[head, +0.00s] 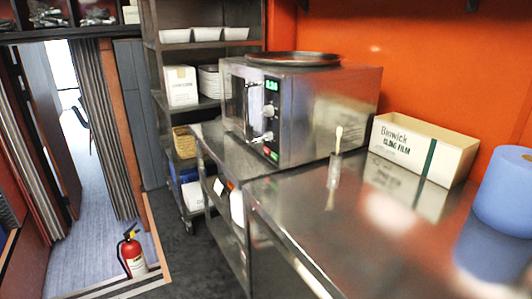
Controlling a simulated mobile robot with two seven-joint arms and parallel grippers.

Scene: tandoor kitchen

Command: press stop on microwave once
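The steel microwave (322,110) stands on the metal counter, with its door and control panel facing left. The panel has a lit green display (272,86) at the top and two light knobs below it. At the bottom of the panel are small red and green marks that look like buttons (271,153); their labels are too small to read. The door (237,103) appears closed. Neither of my grippers shows in the head view.
A round dark tray (291,59) lies on the microwave. On the steel counter (330,235) stand a small glass with a stick, a cling film box (420,150) and a blue roll (499,195). A wheeled rack (158,75) stands behind. A fire extinguisher (132,255) stands at lower left.

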